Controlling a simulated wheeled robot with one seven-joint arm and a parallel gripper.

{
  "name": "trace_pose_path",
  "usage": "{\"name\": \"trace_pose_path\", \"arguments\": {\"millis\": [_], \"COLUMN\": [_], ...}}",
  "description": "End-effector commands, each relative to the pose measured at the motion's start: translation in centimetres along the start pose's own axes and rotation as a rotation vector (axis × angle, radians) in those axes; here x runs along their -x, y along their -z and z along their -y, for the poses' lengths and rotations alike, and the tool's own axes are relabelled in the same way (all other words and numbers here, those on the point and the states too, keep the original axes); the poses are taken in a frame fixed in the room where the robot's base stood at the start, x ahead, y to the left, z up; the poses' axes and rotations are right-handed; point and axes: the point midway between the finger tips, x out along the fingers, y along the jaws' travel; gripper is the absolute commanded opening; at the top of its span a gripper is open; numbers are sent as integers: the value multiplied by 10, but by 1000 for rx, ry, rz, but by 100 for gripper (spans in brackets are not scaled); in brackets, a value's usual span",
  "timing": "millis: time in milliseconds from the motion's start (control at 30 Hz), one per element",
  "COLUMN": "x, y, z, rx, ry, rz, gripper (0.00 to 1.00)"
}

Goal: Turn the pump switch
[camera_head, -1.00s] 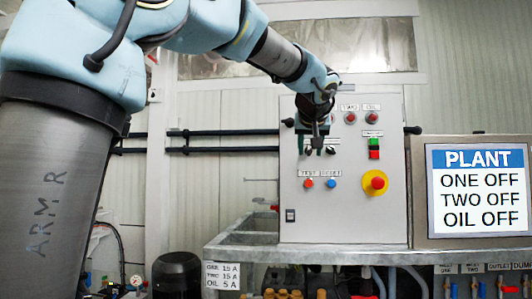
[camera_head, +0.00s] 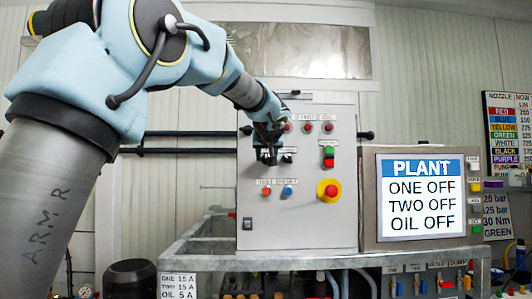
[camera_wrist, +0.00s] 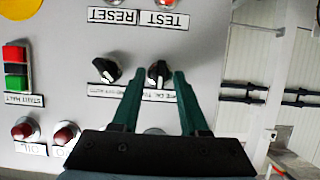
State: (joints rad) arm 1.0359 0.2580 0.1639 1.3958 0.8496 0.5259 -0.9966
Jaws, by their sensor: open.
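The grey control panel (camera_head: 300,225) stands upright on a metal bench and carries two black rotary switches. In the wrist view, which is upside down, one black switch (camera_wrist: 158,73) lies between my fingertips, with a label strip beside it. The other black switch (camera_wrist: 107,70) lies just outside the fingers, to the left. My gripper (camera_wrist: 157,75) is open, its two green fingers either side of the first switch; I cannot tell whether they touch it. In the head view my gripper (camera_head: 268,158) covers the left switch, and the right switch (camera_head: 289,158) shows beside it.
Red and blue buttons (camera_head: 276,190) marked TEST and RESET, a yellow-backed red emergency stop (camera_head: 328,191) and a green-red button pair (camera_head: 328,156) sit close by. A screen (camera_head: 422,197) reads ONE OFF, TWO OFF, OIL OFF. Red lamps (camera_wrist: 66,134) are near the fingers.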

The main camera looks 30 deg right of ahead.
Motion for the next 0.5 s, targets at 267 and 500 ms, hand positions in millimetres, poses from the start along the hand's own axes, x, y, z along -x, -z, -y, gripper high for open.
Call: {"name": "trace_pose_path", "arguments": {"millis": [267, 500], "x": [-3, -2], "y": [0, 0], "z": [1, 0], "rx": [1, 0], "ry": [1, 1], "rz": [-1, 0], "gripper": [44, 21]}}
